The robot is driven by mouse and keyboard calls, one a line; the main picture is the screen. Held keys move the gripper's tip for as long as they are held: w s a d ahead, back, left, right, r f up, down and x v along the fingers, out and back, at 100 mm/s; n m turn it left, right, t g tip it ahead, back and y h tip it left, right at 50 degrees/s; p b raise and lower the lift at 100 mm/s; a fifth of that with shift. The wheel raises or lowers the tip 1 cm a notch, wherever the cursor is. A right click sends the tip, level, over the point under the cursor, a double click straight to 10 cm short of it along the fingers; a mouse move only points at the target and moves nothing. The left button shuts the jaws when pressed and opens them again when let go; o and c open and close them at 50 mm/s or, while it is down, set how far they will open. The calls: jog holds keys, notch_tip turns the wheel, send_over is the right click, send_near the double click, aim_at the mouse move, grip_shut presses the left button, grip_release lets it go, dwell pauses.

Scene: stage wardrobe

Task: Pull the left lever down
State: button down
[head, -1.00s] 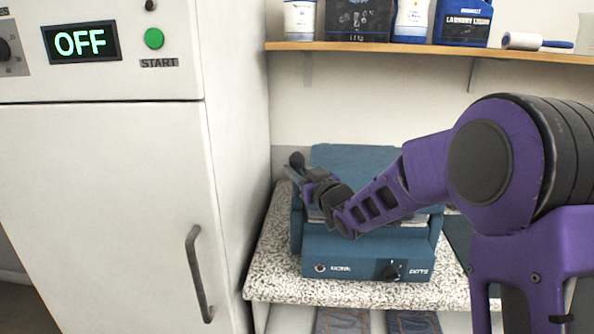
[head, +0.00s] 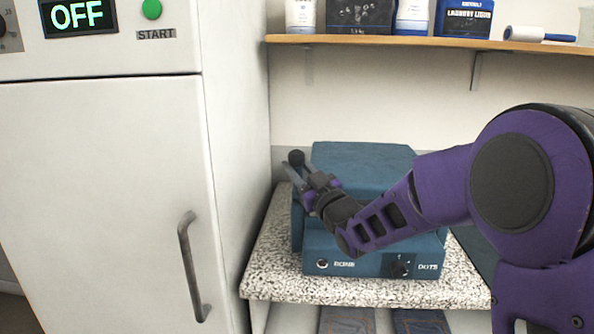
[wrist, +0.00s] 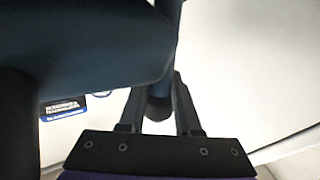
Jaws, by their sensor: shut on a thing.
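The blue machine (head: 365,170) stands on a speckled counter. Its left lever shows as a dark round knob (head: 296,157) on a thin metal bar at the machine's left side. My gripper (head: 299,181) is at this lever, with its fingers pointing up and left just below the knob. In the wrist view my gripper (wrist: 159,100) has its two fingers on either side of the dark lever end (wrist: 158,107), shut on it. The machine's body fills the upper left there. My wrist and forearm hide part of the machine's front and any right lever.
A tall white cabinet (head: 105,190) with a handle (head: 190,265) stands close on the left. A wooden shelf (head: 400,44) with bottles is above. The speckled counter (head: 275,250) is bare in front of the machine. Folded jeans (head: 347,320) lie below.

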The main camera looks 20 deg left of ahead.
jog(key=c, duration=0.6)
grip_release()
jog(key=v, duration=1.7)
jog(key=shift+s+d, duration=0.2)
